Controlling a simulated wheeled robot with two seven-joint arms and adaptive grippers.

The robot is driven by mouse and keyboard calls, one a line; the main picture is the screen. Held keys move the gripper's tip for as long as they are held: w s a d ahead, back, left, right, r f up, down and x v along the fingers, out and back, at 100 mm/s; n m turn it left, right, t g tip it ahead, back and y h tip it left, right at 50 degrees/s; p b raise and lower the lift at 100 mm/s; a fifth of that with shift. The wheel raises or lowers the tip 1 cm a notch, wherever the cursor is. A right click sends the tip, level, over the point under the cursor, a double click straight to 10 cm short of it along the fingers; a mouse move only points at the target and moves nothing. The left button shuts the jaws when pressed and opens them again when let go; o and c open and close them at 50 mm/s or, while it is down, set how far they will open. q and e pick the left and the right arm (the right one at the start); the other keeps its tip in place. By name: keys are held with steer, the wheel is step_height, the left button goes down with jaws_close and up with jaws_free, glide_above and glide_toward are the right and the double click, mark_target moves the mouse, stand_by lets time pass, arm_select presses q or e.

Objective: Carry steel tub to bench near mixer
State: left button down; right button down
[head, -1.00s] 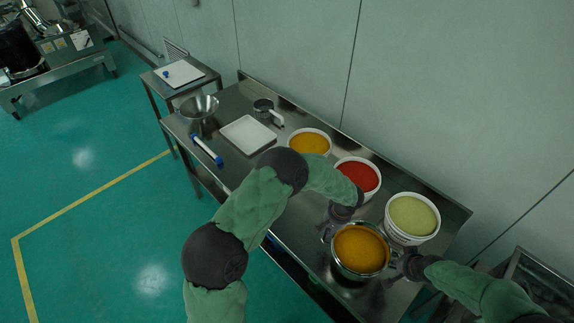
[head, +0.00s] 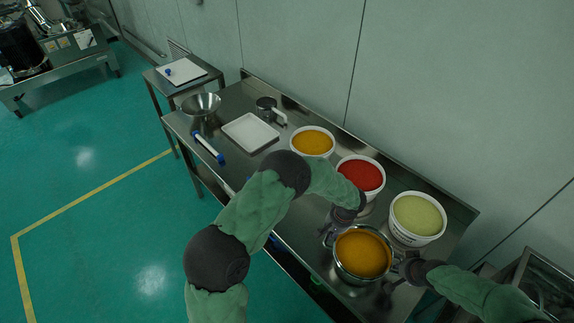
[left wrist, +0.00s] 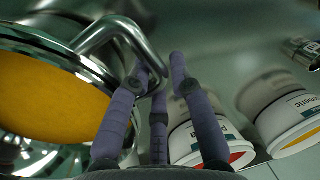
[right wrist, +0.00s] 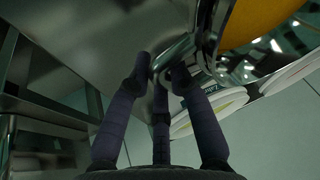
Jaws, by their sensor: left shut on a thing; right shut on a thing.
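The steel tub (head: 335,262) is full of orange-yellow powder and is at the near right end of the steel bench (head: 290,215). Whether its base touches the bench top cannot be told. My left gripper (head: 334,226) is shut on the tub's left handle; in the left wrist view the fingers (left wrist: 158,82) close around the bent steel handle (left wrist: 105,35). My right gripper (head: 396,268) is shut on the opposite handle, and in the right wrist view its fingers (right wrist: 160,75) meet at that handle. The tub looks about level.
White tubs of pale green (head: 416,216), red (head: 361,176) and orange (head: 313,142) powder stand along the wall side. A white tray (head: 250,132), steel bowl (head: 202,104), scoop (head: 268,107) and blue-ended tube (head: 208,148) lie further left. A steel machine (head: 60,55) stands far left; green floor between is clear.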

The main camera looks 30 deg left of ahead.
arm_select(q)
steer(key=shift+s+d+f+b, duration=0.1)
steer(key=shift+d+f+b, duration=0.05)
steer(key=shift+f+b, duration=0.25)
steer(key=shift+s+d+f+b, duration=0.15)
steer(key=shift+f+b, duration=0.1)
steer(key=shift+f, duration=0.2)
arm_select(e)
steer(key=shift+w+a+f, duration=0.1)
steer(key=shift+a+f, duration=0.1)
steer(key=shift+f, duration=0.45)
arm_select(q)
steer(key=c, duration=1.2)
jaws_free()
arm_select(e)
steer(key=c, duration=1.2)
jaws_free()
arm_select(q)
steer(key=shift+o, duration=0.4)
steer(key=shift+a+r, duration=0.1)
arm_select(e)
steer(key=shift+o, duration=0.3)
arm_select(q)
steer(key=shift+w, duration=0.15)
arm_select(e)
steer(key=shift+d, duration=0.1)
arm_select(q)
steer(key=shift+a+r, duration=0.1)
steer(key=shift+a, duration=0.05)
